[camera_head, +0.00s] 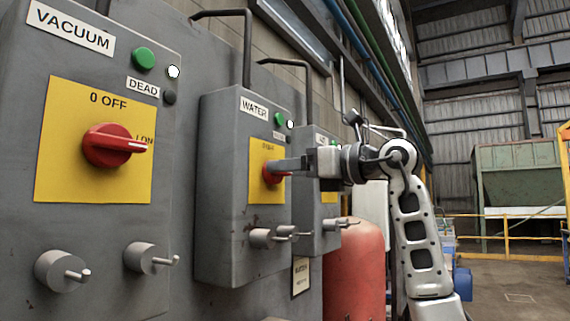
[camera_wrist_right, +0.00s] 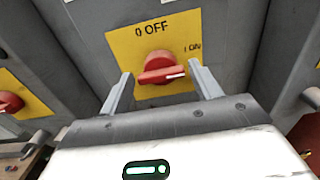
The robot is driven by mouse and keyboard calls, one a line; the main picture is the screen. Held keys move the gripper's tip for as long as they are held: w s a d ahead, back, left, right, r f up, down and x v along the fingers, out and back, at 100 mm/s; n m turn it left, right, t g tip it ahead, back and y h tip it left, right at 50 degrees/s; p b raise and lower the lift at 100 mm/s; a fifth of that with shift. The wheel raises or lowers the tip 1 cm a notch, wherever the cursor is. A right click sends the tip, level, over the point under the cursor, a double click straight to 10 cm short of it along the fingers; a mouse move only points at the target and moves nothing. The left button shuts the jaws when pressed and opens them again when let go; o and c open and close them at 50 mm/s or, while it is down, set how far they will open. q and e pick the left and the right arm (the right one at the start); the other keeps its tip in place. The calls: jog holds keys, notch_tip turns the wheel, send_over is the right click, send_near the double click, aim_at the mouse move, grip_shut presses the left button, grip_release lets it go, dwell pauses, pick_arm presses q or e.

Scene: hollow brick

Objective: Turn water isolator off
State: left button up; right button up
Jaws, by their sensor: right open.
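The water isolator is a grey box (camera_head: 222,190) labelled WATER, with a yellow plate (camera_head: 259,193) and a red rotary knob (camera_head: 268,176). In the right wrist view the red knob (camera_wrist_right: 157,66) has its handle nearly level, and its white mark points right, towards the I ON side; 0 OFF is printed above it. My right gripper (camera_head: 276,165) is at the knob in the head view, partly covering it. In the wrist view its two fingers (camera_wrist_right: 160,72) are apart, one on each side of the knob, with gaps visible. I cannot tell how deep they reach. My left gripper is not in view.
The VACUUM box (camera_head: 65,210) with a similar red knob (camera_head: 108,146) stands nearer on the left. Another grey box (camera_head: 307,215) is just beyond the water box. Metal pegs (camera_head: 262,238) stick out below the plate. A red tank (camera_head: 358,270) stands below my right arm.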

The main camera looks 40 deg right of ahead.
jog(key=shift+x, duration=0.85)
jog(key=c, duration=0.7)
